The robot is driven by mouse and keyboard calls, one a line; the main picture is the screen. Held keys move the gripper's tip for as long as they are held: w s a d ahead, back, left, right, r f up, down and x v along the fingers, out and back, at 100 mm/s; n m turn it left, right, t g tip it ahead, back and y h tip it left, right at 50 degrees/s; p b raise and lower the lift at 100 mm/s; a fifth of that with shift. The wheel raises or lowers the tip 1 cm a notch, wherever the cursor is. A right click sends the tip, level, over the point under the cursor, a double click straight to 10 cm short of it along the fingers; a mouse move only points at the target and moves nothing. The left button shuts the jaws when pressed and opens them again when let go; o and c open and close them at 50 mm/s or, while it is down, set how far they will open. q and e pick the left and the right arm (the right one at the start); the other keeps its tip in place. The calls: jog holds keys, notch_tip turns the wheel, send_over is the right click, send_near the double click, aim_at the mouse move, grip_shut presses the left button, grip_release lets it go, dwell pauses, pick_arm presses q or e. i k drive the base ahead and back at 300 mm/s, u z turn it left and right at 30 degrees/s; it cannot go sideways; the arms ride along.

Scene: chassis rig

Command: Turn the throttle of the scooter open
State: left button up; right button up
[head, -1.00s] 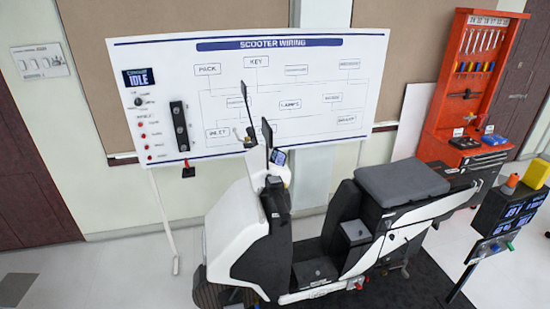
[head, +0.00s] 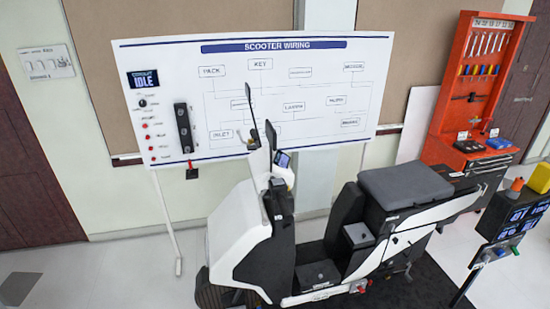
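The white and black scooter (head: 238,235) stands on a dark mat, its front toward the left. Its handlebar area (head: 278,185) shows a small lit display (head: 282,159) and two dark mirrors, one (head: 250,104) higher than the other (head: 270,134). The throttle grip is too small to tell apart from the bars. The grey seat (head: 405,182) is at the rear. Neither of my grippers shows in the head view.
A scooter wiring board (head: 300,88) on legs stands behind the scooter. An orange tool rack (head: 457,120) is at the back right. A stand with dark displays (head: 495,220) is at the right edge. Floor at the left is clear.

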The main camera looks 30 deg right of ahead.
aim_at(253, 132)
jog(key=k, duration=0.5)
jog(key=z, duration=0.65)
jog(key=i, duration=1.1)
jog(key=z, duration=0.3)
jog(key=k, duration=0.5)
jog(key=u, duration=2.5)
jog(key=i, duration=2.05)
